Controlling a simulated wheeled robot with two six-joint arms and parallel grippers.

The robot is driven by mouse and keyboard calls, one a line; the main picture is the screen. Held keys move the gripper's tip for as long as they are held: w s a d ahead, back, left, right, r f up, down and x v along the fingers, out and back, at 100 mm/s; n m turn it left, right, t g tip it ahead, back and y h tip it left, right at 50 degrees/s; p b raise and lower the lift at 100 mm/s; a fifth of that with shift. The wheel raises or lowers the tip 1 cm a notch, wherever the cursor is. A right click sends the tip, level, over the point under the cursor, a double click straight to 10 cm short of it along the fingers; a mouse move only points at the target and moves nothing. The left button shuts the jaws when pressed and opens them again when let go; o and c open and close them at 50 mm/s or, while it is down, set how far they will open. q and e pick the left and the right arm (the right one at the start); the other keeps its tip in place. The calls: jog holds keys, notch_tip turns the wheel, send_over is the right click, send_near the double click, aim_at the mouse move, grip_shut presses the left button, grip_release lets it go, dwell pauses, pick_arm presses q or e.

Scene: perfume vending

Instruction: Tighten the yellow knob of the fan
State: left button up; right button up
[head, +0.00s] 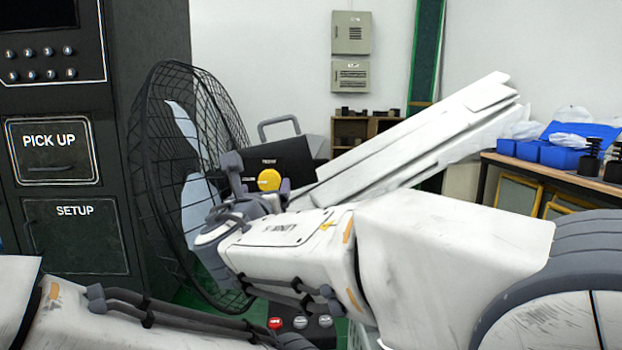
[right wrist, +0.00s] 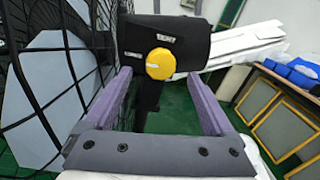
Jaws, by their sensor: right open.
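The yellow knob (head: 269,180) sits on the black motor housing (head: 283,157) of the fan, to the right of its wire cage (head: 165,130). My right gripper (head: 259,186) is at the knob in the head view. In the right wrist view the knob (right wrist: 160,63) lies ahead, between the lines of the two open purple-grey fingers (right wrist: 163,88). The fingers hold nothing, and I cannot tell if they touch the knob. My left arm shows at the lower left of the head view, but its gripper fingers are not visible.
A black vending cabinet (head: 70,215) stands left of the fan. White boards (head: 410,140) lean behind my right arm. A table with blue bins (head: 560,157) stands at the right. The fan cage is close on the left of my right gripper.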

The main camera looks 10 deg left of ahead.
aim_at(268, 182)
jog(key=p+x, duration=0.1)
jog(key=x, duration=0.4)
jog(key=shift+s, duration=0.1)
jog(key=c, duration=1.4)
